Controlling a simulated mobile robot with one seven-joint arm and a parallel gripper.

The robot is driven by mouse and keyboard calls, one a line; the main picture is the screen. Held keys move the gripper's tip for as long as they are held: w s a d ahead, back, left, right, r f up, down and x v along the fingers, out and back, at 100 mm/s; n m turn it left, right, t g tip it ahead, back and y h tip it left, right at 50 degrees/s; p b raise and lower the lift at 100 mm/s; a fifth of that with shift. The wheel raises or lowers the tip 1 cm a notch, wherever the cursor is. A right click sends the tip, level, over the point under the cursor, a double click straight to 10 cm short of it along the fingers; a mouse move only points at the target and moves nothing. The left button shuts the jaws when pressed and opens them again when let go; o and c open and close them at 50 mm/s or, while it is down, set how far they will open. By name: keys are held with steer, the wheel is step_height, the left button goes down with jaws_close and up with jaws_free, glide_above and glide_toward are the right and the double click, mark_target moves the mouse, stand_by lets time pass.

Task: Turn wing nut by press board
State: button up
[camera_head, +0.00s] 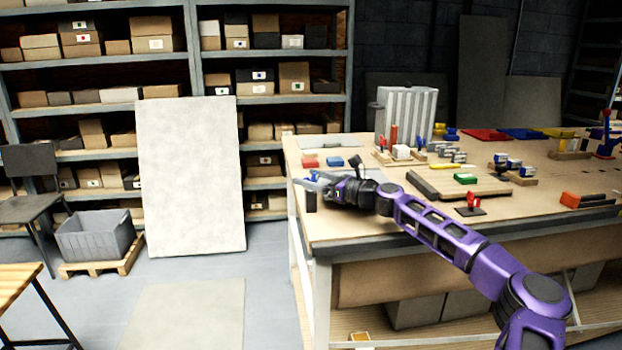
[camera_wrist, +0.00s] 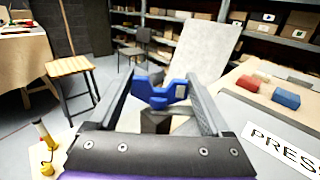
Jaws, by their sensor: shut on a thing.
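A blue wing nut (camera_wrist: 161,93) sits between the two fingers of my gripper (camera_wrist: 168,88) in the wrist view, above a dark angular piece (camera_wrist: 155,122). The fingers are closed on the wing nut. A white label reading PRESS (camera_wrist: 285,146) lies on the surface at the right of the wrist view, cut off by the edge.
A red block (camera_head: 310,162) and a blue block (camera_head: 334,162) lie behind my gripper on the workbench (camera_head: 305,220). A striped white box (camera_head: 410,112) and small fixtures stand further right. Left of the bench is open floor with a leaning pale panel (camera_head: 190,180).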

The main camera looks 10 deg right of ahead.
steer(key=o, duration=1.2)
steer(key=shift+c, duration=0.2)
steer(key=shift+d, duration=0.1)
steer(key=p+v, duration=0.1)
steer(key=v, duration=1.6)
steer(key=shift+s+d+r, duration=0.1)
steer(key=shift+d, duration=0.05)
